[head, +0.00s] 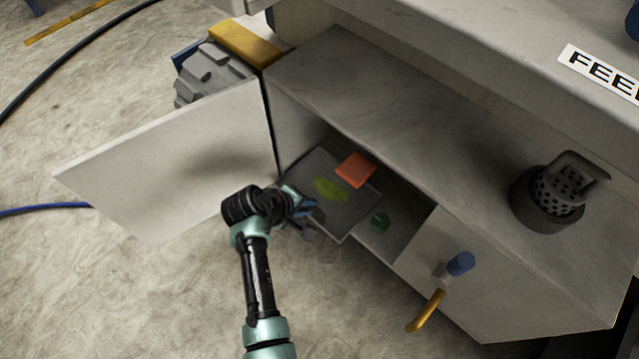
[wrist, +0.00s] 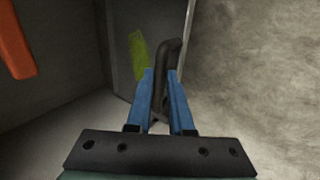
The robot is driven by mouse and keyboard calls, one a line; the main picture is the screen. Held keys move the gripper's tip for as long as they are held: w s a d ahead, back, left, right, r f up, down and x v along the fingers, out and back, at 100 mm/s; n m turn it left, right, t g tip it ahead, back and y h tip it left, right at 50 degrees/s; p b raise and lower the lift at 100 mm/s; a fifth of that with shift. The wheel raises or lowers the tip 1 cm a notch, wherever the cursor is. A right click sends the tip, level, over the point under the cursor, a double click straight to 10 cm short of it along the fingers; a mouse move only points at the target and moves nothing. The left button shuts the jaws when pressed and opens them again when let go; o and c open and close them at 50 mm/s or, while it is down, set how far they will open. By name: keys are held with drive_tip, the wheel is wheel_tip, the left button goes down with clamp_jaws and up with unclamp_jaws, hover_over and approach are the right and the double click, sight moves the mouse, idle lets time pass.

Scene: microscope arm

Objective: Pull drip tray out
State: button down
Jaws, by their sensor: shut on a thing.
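The drip tray (head: 348,226) is a dark grey flat tray in the open compartment of the cabinet, partly out past its front edge. My gripper (head: 311,216) is at the tray's front left edge. In the wrist view my gripper (wrist: 160,82) has its blue fingers shut around a dark curved handle (wrist: 172,58) at the tray's edge. The yellow-green patch (wrist: 137,55) and the orange-red block (wrist: 14,40) also show there. The fingers hide part of the handle.
The white cabinet door (head: 170,160) stands open on the left. A green object (head: 380,221) lies on the compartment floor right of the tray. A yellow handle (head: 427,311) and a blue knob (head: 461,263) stick out from the front panel. The floor in front is clear.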

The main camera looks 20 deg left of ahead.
drive_tip(key=s+a+p, duration=0.3)
drive_tip(key=s+p, duration=0.1)
drive_tip(key=s, duration=0.5)
drive_tip(key=shift+a, duration=0.15)
drive_tip(key=shift+s, duration=0.1)
drive_tip(key=c, duration=0.8)
unclamp_jaws()
drive_tip(key=p+v, duration=0.9)
drive_tip(key=v, duration=0.3)
drive_tip(key=shift+s+r, duration=0.2)
drive_tip(key=shift+r, duration=0.2)
drive_tip(key=shift+r, duration=0.1)
